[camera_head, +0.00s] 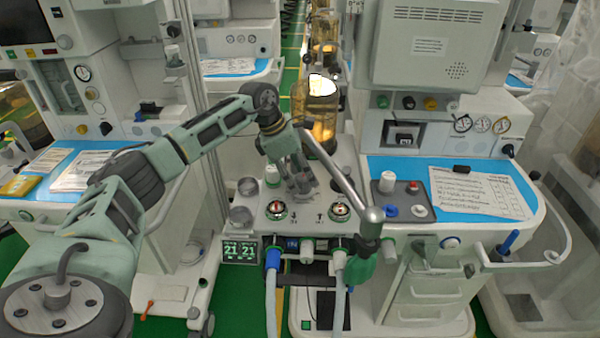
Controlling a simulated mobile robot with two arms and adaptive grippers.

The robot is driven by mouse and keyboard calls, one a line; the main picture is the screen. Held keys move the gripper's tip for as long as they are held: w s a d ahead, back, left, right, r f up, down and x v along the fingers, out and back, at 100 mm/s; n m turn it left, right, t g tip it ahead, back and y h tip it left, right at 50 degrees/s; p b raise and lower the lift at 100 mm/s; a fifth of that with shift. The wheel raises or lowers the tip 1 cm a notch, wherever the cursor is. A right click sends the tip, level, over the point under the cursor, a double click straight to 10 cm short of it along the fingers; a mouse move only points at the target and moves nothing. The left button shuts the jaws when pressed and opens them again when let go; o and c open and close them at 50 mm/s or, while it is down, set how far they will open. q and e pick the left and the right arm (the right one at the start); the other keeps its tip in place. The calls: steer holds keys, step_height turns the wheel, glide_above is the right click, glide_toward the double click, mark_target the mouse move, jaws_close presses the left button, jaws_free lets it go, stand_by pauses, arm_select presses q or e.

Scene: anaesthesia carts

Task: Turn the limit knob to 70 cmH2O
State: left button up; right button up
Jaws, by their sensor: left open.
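A small white knob (272,174) with a green base stands upright on the light grey breathing-circuit block (310,228) in the middle of the head view. It looks like the limit knob, but its scale is too small to read. My left gripper (302,188) reaches in from the left and points down just right of this knob. Its dark fingers are open and hold nothing. They seem apart from the knob, and they hide part of the block behind them. My right gripper is not in the head view.
A metal bag arm (345,180) slopes down right of my gripper. Two round dials (277,209) (340,210) sit on the block's front. A clear canister (318,115) stands behind. The blue worktop (440,170) holds a paper sheet (480,192). Hoses (271,295) hang below.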

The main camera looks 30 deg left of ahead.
arm_select(q)
steer(key=v, duration=1.2)
